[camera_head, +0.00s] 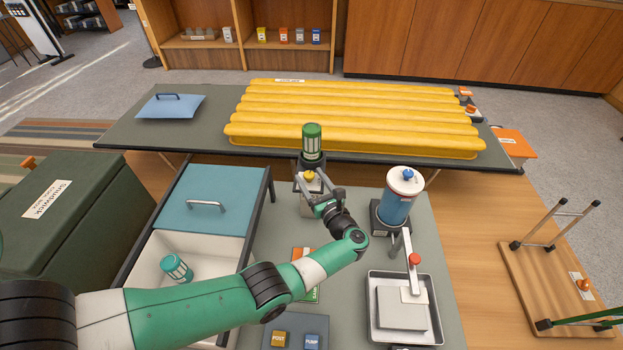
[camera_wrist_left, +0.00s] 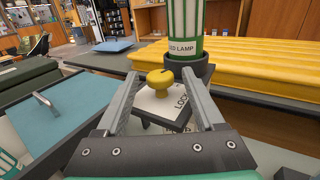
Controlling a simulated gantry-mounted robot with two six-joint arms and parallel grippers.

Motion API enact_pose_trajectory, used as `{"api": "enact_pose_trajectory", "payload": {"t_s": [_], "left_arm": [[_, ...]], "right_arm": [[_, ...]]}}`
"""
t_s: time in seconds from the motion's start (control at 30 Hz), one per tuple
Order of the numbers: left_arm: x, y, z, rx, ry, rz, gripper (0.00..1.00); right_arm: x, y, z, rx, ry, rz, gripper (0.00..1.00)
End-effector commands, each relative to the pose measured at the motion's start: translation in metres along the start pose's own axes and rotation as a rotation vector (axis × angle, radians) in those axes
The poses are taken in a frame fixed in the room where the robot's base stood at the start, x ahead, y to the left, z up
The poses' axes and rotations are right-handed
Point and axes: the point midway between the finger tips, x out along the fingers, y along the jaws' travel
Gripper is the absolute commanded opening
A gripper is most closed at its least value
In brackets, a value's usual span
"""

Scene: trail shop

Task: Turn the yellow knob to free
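The yellow knob (camera_head: 310,175) has a round flat cap and stands on a plate (camera_wrist_left: 165,108) on a small box, in front of the green-and-white lamp (camera_head: 312,142). In the left wrist view the knob (camera_wrist_left: 160,82) shows a small dark mark on its cap, and the plate beside it reads "LOCK"; other lettering is hidden. My left gripper (camera_head: 316,186) reaches the box from the front. Its fingers are apart, one on each side of the knob, with visible gaps to it. I see no contact. I cannot identify my right gripper in either view.
A blue-lidded white bin (camera_head: 216,200) stands left of the box. A blue-and-white canister (camera_head: 400,195) and a metal tray (camera_head: 403,310) with a red-knobbed lever stand to the right. Yellow padded rolls (camera_head: 350,117) lie on the table behind.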

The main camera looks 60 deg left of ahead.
Motion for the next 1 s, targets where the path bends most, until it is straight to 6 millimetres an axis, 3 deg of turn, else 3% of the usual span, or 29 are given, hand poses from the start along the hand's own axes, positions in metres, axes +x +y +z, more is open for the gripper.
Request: {"api": "enact_pose_trajectory", "payload": {"t_s": [0.33, 0.7, 0.83, 1.0], "left_arm": [[-0.008, -0.001, 0.002, -0.002, -0.002, -0.001, 0.69], [-0.090, -0.001, 0.001, -0.001, -0.002, -0.005, 0.69], [-0.109, -0.001, 0.000, -0.001, -0.001, -0.002, 0.69], [-0.117, 0.000, 0.000, -0.001, -0.001, 0.000, 0.69]], "right_arm": [[0.002, 0.000, -0.002, 0.000, 0.000, 0.000, 0.50], [0.006, 0.000, -0.006, 0.000, 0.000, 0.000, 0.50], [0.005, 0.000, -0.005, 0.000, 0.000, 0.000, 0.50], [0.005, 0.000, -0.005, 0.000, 0.000, 0.000, 0.50]]}}
